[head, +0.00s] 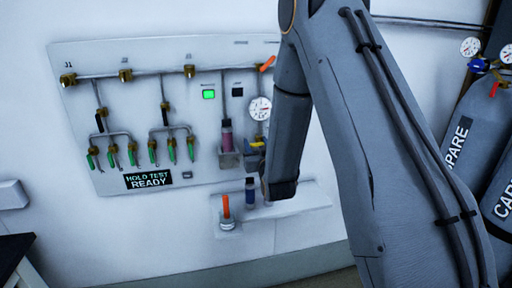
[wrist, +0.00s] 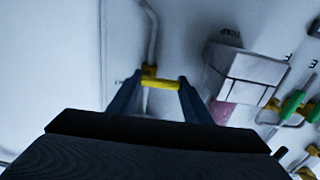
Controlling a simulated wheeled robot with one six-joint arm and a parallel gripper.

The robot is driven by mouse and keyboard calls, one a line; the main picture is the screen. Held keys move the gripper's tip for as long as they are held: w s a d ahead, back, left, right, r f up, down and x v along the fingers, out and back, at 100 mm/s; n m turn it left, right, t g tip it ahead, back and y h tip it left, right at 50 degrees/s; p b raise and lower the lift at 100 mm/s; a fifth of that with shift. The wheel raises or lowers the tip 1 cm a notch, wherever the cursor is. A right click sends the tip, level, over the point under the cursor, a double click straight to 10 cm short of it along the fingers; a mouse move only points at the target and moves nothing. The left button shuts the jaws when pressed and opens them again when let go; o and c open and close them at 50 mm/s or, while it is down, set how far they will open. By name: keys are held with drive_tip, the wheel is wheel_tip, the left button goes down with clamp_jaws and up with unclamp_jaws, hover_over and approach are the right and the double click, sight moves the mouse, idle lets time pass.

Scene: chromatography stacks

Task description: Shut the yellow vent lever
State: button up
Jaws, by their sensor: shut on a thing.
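The yellow vent lever (wrist: 161,83) is between my gripper's two blue fingers (wrist: 158,90) in the wrist view, with a fingertip at each end. It lies across a thin grey pipe. In the head view the lever (head: 257,144) shows as a short, nearly level yellow bar below the round gauge (head: 260,108). My gripper is shut on it, and my arm comes down from the upper right. My wrist hides part of the panel around the lever.
A box-like holder (wrist: 245,70) is close right of the fingers in the wrist view. In the head view a shelf (head: 300,205) below carries an orange-topped item (head: 226,207) and a dark vial (head: 250,191). Green-handled valves (head: 112,155) are left. Gas cylinders (head: 465,115) stand right.

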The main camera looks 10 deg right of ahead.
drive_tip(key=shift+m, duration=0.3)
drive_tip(key=o, duration=1.1)
drive_tip(key=shift+c, duration=0.2)
drive_tip(key=s+b, duration=0.2)
drive_tip(key=s, duration=0.5)
drive_tip(key=shift+s, duration=0.4)
